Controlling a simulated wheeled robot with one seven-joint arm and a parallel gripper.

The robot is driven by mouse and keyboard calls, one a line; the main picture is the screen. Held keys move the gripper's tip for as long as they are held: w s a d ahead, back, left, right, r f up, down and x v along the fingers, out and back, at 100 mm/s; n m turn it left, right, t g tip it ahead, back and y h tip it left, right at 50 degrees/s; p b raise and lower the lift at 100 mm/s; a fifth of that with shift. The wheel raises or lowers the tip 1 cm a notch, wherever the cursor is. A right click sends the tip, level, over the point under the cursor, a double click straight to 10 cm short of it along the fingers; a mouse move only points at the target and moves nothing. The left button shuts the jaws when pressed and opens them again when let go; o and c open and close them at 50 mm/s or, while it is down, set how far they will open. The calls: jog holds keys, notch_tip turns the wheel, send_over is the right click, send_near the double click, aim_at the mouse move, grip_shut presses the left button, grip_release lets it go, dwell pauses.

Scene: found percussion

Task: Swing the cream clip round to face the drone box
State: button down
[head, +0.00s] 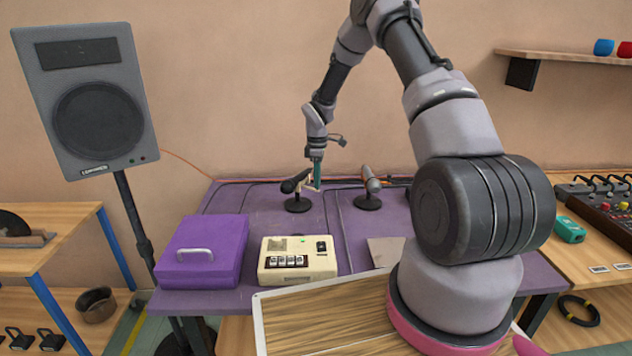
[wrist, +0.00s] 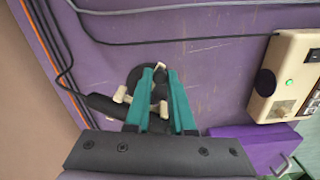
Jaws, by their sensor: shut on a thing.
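The cream clip (head: 308,184) is on a small desk stand with a round black base (head: 298,205), at the back left of the purple table. It carries a black microphone (head: 291,186) that points left in the head view. My gripper (head: 316,180) is shut on the clip from above. In the wrist view, cream parts of the clip (wrist: 121,94) show beside and between the teal fingers (wrist: 160,70), which hide the rest. The drone box, a cream case with dark keys and a green light (head: 297,262), sits at the table's front; it also shows at the wrist view's right (wrist: 294,62).
A second stand with a grey microphone (head: 371,184) is to the right. A purple case (head: 203,252) stands left of the drone box, and a grey plate (head: 384,251) lies to its right. Cables run along the back. The table between stand and drone box is mostly clear.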

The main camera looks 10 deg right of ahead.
jog(key=shift+w+d+n, duration=0.25)
jog(key=shift+w+n, duration=0.4)
jog(key=shift+n, duration=0.4)
jog(key=shift+w+d+n, duration=0.2)
jog(key=shift+w+n, duration=0.5)
jog(key=shift+n, duration=0.4)
jog(key=shift+w+d+n, duration=0.25)
jog(key=shift+w+n, duration=0.4)
jog(key=shift+n, duration=0.4)
jog(key=shift+w, duration=0.1)
jog(key=c, duration=0.8)
grip_release()
jog(key=shift+o, duration=0.2)
notch_tip(320, 180, up, 11)
